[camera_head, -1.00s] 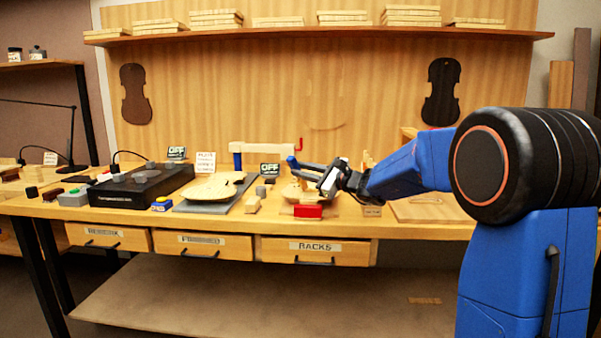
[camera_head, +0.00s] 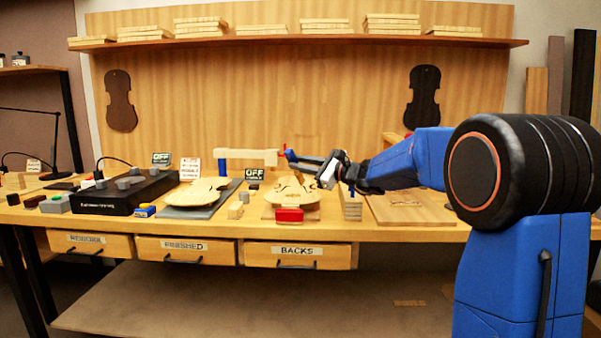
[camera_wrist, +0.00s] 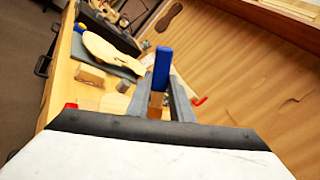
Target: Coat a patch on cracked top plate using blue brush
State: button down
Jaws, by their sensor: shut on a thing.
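My gripper (camera_head: 312,159) is shut on the blue brush (camera_wrist: 161,70), which stands up between the fingers in the wrist view. In the head view its blue end (camera_head: 291,155) shows at the fingertips. A pale violin plate (camera_head: 292,188) with dark marks lies on a wooden board, below and slightly left of my gripper, apart from it. A second pale plate (camera_head: 203,191) lies on a grey mat further left; it also shows in the wrist view (camera_wrist: 108,52). I cannot tell for sure which plate is cracked.
A red block (camera_head: 289,215) sits at the right plate's front edge. Small wooden blocks (camera_head: 236,210) and a grey cylinder (camera_head: 253,187) stand between the plates. A black unit (camera_head: 120,193) with knobs is at left. A flat board (camera_head: 410,209) lies at right.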

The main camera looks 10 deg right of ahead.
notch_tip(320, 180, up, 4)
jog(key=shift+f, duration=0.1)
dwell(0.4)
jog(key=shift+w, duration=0.1)
dwell(0.5)
jog(key=shift+w+d+f, duration=0.15)
jog(key=shift+w+f, duration=0.1)
jog(key=shift+w, duration=0.2)
jog(key=shift+w+d+f, duration=0.1)
jog(key=shift+w+f, duration=0.1)
jog(key=shift+w, duration=0.2)
